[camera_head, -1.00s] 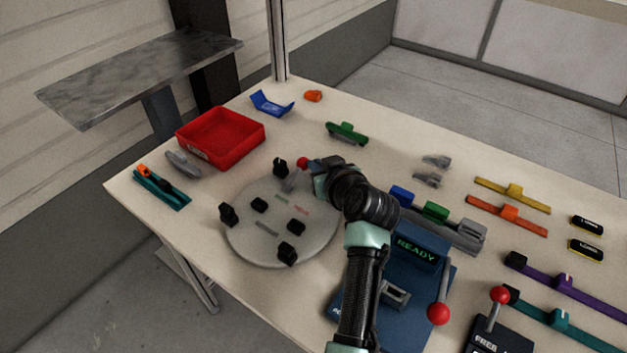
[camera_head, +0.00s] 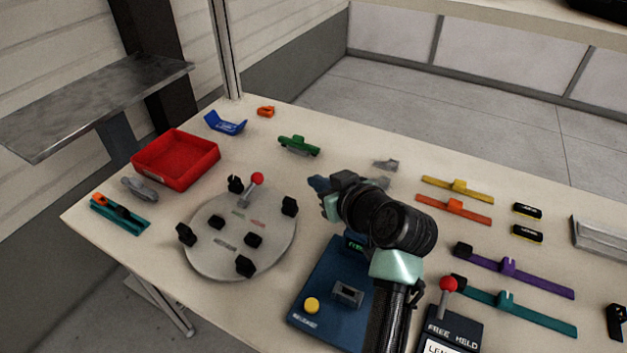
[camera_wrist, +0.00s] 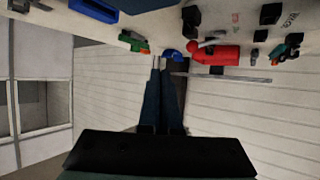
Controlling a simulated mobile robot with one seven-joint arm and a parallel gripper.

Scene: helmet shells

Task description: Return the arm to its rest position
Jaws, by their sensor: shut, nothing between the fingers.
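My arm reaches over the table (camera_head: 345,170) from the bottom of the head view. My gripper (camera_head: 316,184) is above the table, to the right of the round grey plate (camera_head: 205,255) and apart from it. In the wrist view, the two dark fingers of my gripper (camera_wrist: 159,62) lie close together with nothing between them. My arm hides part of the blue machine (camera_head: 318,280) and the grey parts behind it.
A red tray (camera_head: 192,180) sits at the left. A red-knobbed lever (camera_head: 257,179) rises from the round plate. Yellow (camera_head: 440,184) and purple (camera_head: 530,276) strips lie at the right. A second red-knobbed lever (camera_head: 448,284) stands at the front.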

